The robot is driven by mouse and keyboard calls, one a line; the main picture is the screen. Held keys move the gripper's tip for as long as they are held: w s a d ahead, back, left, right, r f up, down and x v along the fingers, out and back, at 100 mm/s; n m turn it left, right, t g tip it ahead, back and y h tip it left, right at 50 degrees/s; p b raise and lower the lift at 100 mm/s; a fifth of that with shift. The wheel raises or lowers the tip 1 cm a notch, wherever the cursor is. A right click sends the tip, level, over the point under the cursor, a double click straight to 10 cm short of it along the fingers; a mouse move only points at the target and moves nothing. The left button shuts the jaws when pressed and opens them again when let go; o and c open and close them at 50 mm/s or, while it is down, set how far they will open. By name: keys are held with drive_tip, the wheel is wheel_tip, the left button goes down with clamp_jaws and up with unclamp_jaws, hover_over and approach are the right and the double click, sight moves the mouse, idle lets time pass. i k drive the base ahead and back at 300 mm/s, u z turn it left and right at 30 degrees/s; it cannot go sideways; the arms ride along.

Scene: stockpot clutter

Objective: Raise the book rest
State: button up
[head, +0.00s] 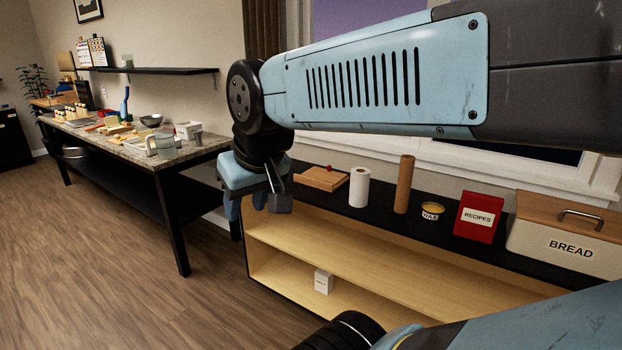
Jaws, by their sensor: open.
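A flat wooden piece with a small red knob or ball on it (320,179) lies low on the black top of the shelf unit, near its left end. It looks like the book rest lying folded, but I cannot tell for sure at this size. My gripper (257,204) hangs to the left of it in the picture, pointing down. It is open, and I see nothing between its fingers. It appears apart from the wooden piece. My own arm crosses the upper right of the view.
On the shelf unit's black top (378,213) stand a paper roll (359,187), a brown tube (404,184), a wax tin (432,211), a red recipes box (478,216) and a bread bin (565,240). A white box (323,281) sits below. A cluttered table (182,158) stands left.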

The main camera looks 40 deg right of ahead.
sight(328, 176)
drive_tip(key=z, duration=0.25)
drive_tip(key=i, duration=0.75)
drive_tip(key=z, duration=0.85)
drive_tip(key=i, duration=0.7)
drive_tip(key=z, duration=0.25)
drive_tip(key=k, duration=0.8)
drive_tip(key=z, duration=0.2)
drive_tip(key=i, duration=0.8)
drive_tip(key=u, duration=0.1)
